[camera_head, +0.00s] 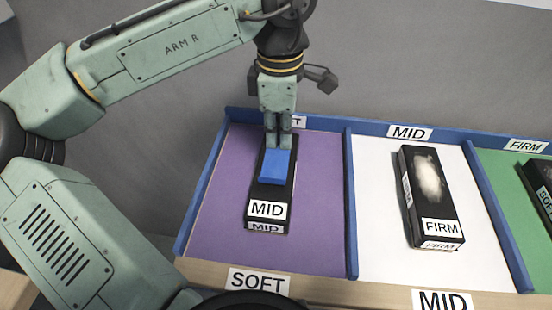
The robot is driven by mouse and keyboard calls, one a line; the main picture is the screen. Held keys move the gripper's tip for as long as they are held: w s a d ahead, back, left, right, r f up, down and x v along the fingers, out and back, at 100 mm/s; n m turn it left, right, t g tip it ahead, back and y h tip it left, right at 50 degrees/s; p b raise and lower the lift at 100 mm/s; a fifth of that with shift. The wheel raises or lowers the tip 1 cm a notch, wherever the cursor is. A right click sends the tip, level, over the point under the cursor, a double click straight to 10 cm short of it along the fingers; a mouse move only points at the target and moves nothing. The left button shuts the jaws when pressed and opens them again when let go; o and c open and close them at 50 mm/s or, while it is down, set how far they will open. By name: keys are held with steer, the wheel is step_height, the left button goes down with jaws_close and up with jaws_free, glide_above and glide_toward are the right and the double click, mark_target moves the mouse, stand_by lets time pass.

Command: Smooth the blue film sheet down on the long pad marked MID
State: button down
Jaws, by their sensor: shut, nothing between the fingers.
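The long black pad marked MID (255,192) lies in the purple compartment, its label at the near end. The blue film sheet (276,167) lies on the pad's upper face, towards its middle and far part. My gripper (278,144) points straight down with its fingers shut and empty.
The purple compartment (317,215) bears a SOFT label (258,281) in front. Blue dividers (350,205) separate it from a white compartment (380,240) marked MID, holding a black FIRM pad (410,195) with a whitish patch. A green compartment (505,175) is at the right, holding another black pad (541,172).

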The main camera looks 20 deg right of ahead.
step_height(320, 180, up, 8)
steer(key=p, duration=0.7)
steer(key=shift+r+p, duration=0.2)
steer(key=shift+p, duration=0.15)
stand_by(0.7)
